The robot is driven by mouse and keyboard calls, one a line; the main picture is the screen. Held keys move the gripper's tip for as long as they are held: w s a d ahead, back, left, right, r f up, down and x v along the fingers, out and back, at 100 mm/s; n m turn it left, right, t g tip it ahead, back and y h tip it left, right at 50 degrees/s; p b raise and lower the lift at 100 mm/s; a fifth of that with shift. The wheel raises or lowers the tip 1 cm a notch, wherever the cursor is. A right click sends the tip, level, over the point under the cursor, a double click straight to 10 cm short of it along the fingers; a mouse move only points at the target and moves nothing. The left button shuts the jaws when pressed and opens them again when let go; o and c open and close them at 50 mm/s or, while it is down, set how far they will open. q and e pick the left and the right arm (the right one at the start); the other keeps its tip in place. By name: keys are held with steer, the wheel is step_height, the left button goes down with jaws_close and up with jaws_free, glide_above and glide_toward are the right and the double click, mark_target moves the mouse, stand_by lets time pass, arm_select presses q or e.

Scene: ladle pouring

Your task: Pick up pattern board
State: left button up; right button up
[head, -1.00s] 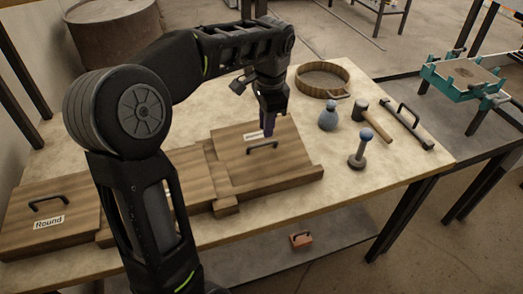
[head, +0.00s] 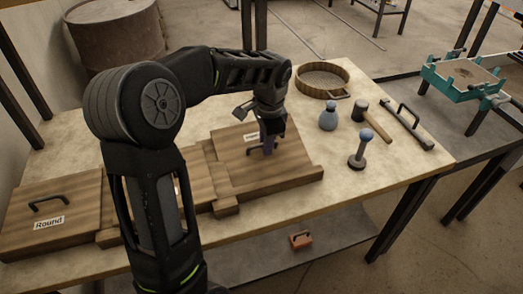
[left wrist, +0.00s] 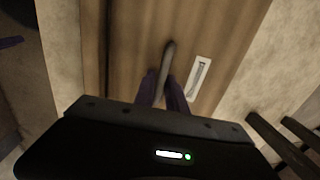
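A wooden pattern board (head: 285,172) with a black handle and a small white label lies on the table under my left gripper (head: 268,148). In the left wrist view the handle (left wrist: 168,58) stands up from the board (left wrist: 130,45), with the label beside it. The two purple fingers of my left gripper (left wrist: 161,90) are apart, one on each side of the handle's near end; I see no clear grip. A second board marked "Round" (head: 75,235) lies at the left. Another board between them is partly hidden by my left arm. My right gripper is not in view.
A teal frame (head: 465,75) stands farther right.

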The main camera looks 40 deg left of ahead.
arm_select(q)
steer(key=shift+c, duration=0.6)
jaws_close()
stand_by(1.2)
